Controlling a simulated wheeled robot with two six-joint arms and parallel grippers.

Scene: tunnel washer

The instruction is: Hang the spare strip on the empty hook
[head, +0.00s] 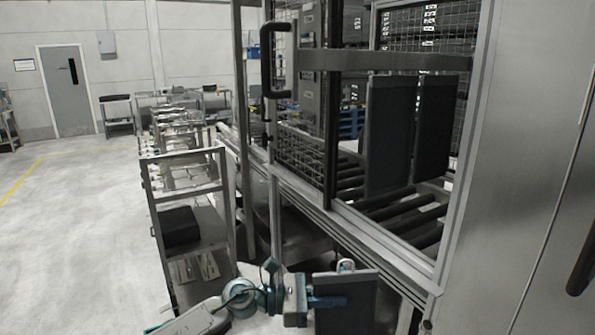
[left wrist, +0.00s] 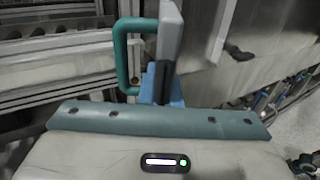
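A dark grey flat strip (head: 352,300) is at the bottom centre of the head view, below and in front of the machine frame. A pale round piece shows at its top edge. My left gripper (head: 325,301) meets the strip from its left side. In the left wrist view the strip (left wrist: 170,42) stands edge-on between the blue fingers (left wrist: 164,88), which appear closed on it. Two similar dark strips hang in the machine opening, one on the left (head: 390,135) and one on the right (head: 436,122). I cannot make out the empty hook. My right gripper is not in view.
A metal crossbar (head: 390,60) spans the opening above the hanging strips. A roller conveyor (head: 405,210) runs below them. A black handle (head: 268,60) and mesh guard stand left of the opening. A trolley (head: 190,220) stands left; open floor (head: 80,240) lies beyond.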

